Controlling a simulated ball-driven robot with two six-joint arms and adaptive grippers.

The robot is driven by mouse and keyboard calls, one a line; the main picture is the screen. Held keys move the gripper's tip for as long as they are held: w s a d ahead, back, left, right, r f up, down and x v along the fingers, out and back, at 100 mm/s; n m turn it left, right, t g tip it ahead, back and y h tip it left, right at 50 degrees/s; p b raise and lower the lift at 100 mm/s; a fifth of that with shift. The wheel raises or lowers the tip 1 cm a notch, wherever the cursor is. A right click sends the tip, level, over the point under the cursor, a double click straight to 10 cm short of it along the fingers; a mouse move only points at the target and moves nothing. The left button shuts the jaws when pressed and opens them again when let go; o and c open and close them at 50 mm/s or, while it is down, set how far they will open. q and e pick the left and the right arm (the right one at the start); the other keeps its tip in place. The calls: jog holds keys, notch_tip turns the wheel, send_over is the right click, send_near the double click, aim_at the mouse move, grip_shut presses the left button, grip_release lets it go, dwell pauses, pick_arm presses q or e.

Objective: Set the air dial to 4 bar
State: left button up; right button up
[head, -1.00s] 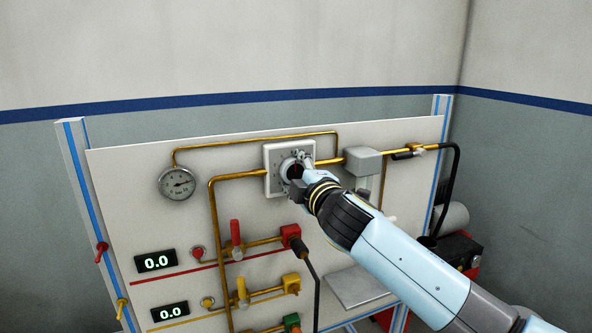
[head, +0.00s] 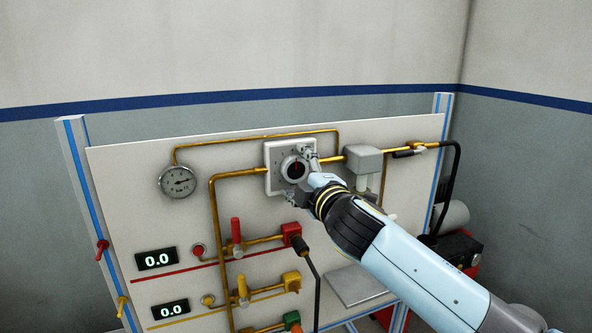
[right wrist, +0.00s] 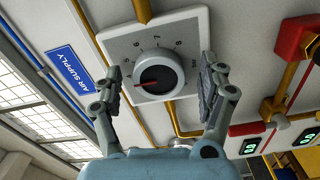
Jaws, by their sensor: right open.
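The air dial (head: 295,168) is a round black knob with a red pointer on a white square plate on the panel. In the head view the pointer is roughly upright. In the right wrist view the dial (right wrist: 158,73) shows its red pointer toward the picture's left; several scale numbers are visible, but the one at the pointer is unclear. My right gripper (head: 302,175) is open at the dial. In the right wrist view its fingers (right wrist: 160,70) stand on either side of the knob, with gaps between. My left gripper is not in view.
A round pressure gauge (head: 177,181) is left of the dial; its needle points right, its numbers too small to read. Brass pipes (head: 214,215) run around the dial. A grey box (head: 363,160) is close on its right. Red valves (head: 236,238) and displays (head: 156,260) are below.

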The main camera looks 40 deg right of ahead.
jog(key=v, duration=1)
jog(key=shift+w, duration=0.15)
jog(key=s+f+m+g+y+b, duration=0.15)
jog(key=s+f+g+b, duration=0.35)
jog(key=f, duration=1.8)
jog(key=s+f+m+g+b, duration=0.3)
jog(key=s+f+b, duration=0.35)
jog(key=f, duration=1.75)
jog(key=s+f+m+g+b, duration=0.3)
jog(key=s+f+g+b, duration=0.1)
jog(key=s+f, duration=1.05)
jog(key=s+a+f+m+g+y, duration=0.1)
jog(key=s+f+m+g, duration=0.1)
jog(key=s+f, duration=0.3)
jog(key=s+a+f+m+g+b, duration=0.1)
jog(key=s+f, duration=0.4)
jog(key=s, duration=0.8)
jog(key=shift+a+f+m+g+y, duration=0.2)
jog(key=shift+a+m+g+y, duration=0.25)
jog(key=shift+m+g, duration=0.6)
